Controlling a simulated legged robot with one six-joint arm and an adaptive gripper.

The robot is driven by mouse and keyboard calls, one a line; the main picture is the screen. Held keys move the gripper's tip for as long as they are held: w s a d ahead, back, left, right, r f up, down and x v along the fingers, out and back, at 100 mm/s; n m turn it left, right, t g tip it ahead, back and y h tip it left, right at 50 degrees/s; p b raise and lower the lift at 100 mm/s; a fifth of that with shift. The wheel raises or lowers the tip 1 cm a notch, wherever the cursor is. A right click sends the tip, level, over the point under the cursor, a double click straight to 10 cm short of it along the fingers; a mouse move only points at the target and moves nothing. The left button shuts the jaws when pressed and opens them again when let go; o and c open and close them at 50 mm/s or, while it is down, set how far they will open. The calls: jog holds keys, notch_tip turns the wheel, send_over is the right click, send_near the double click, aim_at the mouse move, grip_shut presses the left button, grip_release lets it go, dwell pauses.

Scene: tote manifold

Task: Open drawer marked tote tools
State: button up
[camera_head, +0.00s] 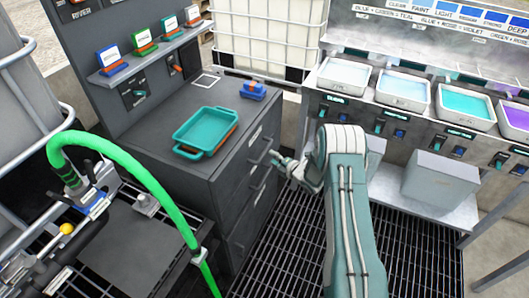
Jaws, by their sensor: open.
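A dark grey cabinet (196,152) stands left of centre, with drawers stacked in its right-hand face. The top drawer (246,147) has a pale label (255,135) near its upper edge, too small to read, and a bar handle (262,154). All the drawers look closed. A lower drawer (244,212) shows below it. My arm comes up from the bottom and bends left. My gripper (277,160) is open, just right of the top drawer's handle. I cannot tell whether it touches the handle, and its fingers are small and partly hidden by the wrist.
A teal tray (207,130) and a blue object (253,90) lie on the cabinet top. A green hose (130,162) arches at left. At right, a bench holds several tubs of coloured liquid (466,103), with a grey box (440,180) below. Grating floor (290,250) lies before the drawers.

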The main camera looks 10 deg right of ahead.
aim_at(265, 152)
jog(key=shift+x, duration=2.75)
jog(key=shift+d, duration=0.1)
grip_shut()
